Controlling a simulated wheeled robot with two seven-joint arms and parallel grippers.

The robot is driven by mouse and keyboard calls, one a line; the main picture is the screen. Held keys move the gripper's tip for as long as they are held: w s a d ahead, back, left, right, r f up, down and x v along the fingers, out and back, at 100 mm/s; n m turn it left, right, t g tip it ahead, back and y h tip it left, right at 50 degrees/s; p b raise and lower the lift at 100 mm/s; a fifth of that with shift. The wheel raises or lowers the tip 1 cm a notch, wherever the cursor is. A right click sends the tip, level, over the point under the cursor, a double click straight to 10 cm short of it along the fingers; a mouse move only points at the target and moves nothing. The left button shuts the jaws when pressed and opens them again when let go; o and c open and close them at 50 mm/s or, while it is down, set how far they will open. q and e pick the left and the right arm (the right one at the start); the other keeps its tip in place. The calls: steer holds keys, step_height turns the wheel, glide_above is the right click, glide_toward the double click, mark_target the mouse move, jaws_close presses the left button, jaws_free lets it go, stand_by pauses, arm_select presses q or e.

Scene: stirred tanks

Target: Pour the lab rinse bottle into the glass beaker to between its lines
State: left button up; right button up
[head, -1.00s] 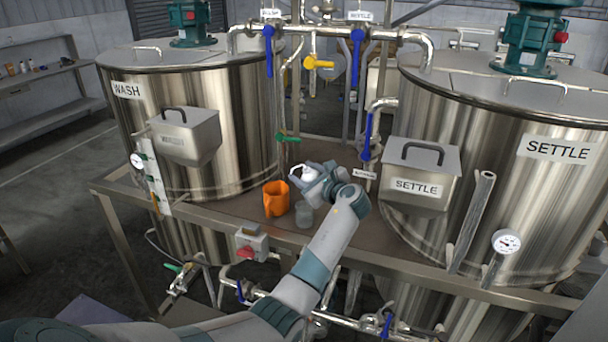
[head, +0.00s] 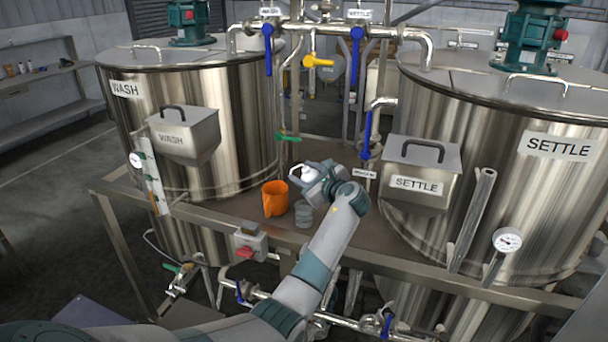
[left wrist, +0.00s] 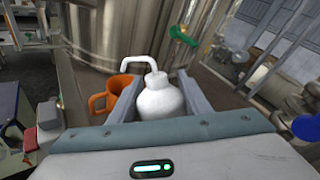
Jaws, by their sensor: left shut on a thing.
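The lab rinse bottle (left wrist: 160,98) is white with a bent spout tube. My left gripper (head: 312,177) is shut on it; in the left wrist view the bottle sits between the two grey fingers. The bottle (head: 303,172) also shows in the head view, partly hidden by the gripper. The glass beaker (head: 303,214) stands on the brown bench just below and in front of the gripper. It looks grey and clear; its lines and any liquid level are too small to tell. My right gripper is not in view.
An orange jug (head: 275,198) stands just left of the beaker and close to it. The WASH tank (head: 230,120) and SETTLE tank (head: 490,180) flank the bench. A blue-handled valve (head: 367,135) is behind the gripper. A red button box (head: 249,243) is on the front edge.

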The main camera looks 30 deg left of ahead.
arm_select(q)
steer(key=shift+f+b, duration=0.1)
steer(key=shift+b, duration=0.3)
stand_by(0.4)
steer(key=shift+w+d+f+n+b, duration=0.1)
steer(key=shift+n+b, duration=0.3)
steer(key=shift+b, duration=0.1)
stand_by(0.5)
steer(key=shift+d+f+h+b, duration=0.1)
steer(key=shift+f+h+b, duration=0.1)
steer(key=shift+h+b, duration=0.3)
stand_by(0.7)
steer(key=shift+w+f+n+b, duration=0.15)
steer(key=shift+n+b, duration=0.25)
steer(key=shift+b, duration=0.2)
stand_by(0.5)
steer(key=shift+d+f+n+b, duration=0.15)
steer(key=shift+n+b, duration=0.15)
steer(key=shift+b, duration=0.4)
stand_by(0.6)
steer(key=shift+w+d+f+n+t+h+b, duration=0.1)
steer(key=shift+f+n+t+h+b, duration=0.25)
steer(key=shift+b, duration=0.9)
stand_by(1.3)
